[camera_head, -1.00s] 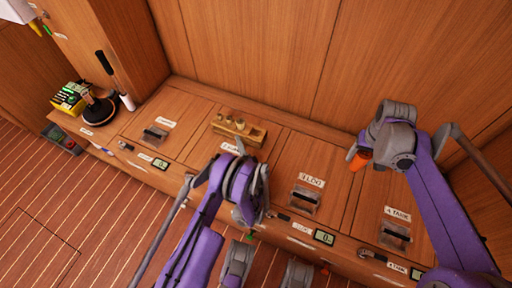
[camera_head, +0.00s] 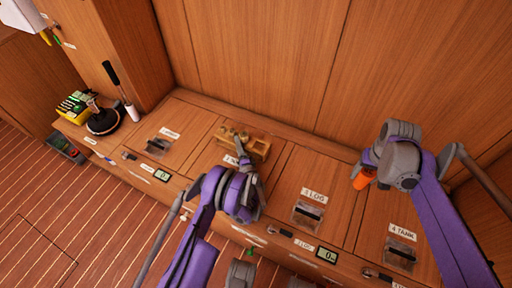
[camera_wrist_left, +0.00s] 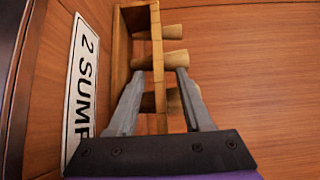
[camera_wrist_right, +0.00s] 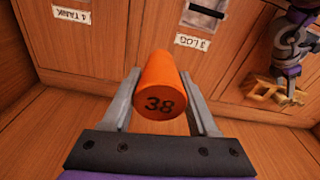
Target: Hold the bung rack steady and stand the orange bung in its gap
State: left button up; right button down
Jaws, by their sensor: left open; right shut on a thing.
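The bung rack (camera_head: 258,146) is a light wooden block with several tan bungs, standing on the locker top by the 2 SUMP label. My left gripper (camera_head: 240,160) is at the rack; in the left wrist view its open fingers (camera_wrist_left: 160,80) straddle the rack's front wall (camera_wrist_left: 157,60), with a tan bung (camera_wrist_left: 174,100) between or just behind them. Whether the fingers touch the rack I cannot tell. My right gripper (camera_wrist_right: 163,95) is shut on the orange bung (camera_wrist_right: 158,85), marked 38, held above the locker top at right, far from the rack. The rack's gap is not clearly visible.
Recessed latches (camera_head: 308,212) and small displays (camera_head: 326,254) line the locker tops and front. A wooden wall rises behind. The locker top between my grippers is clear.

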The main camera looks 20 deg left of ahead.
pick_arm(q)
grip_shut()
dwell(1.4)
grip_release()
jog(key=shift+s, duration=0.1)
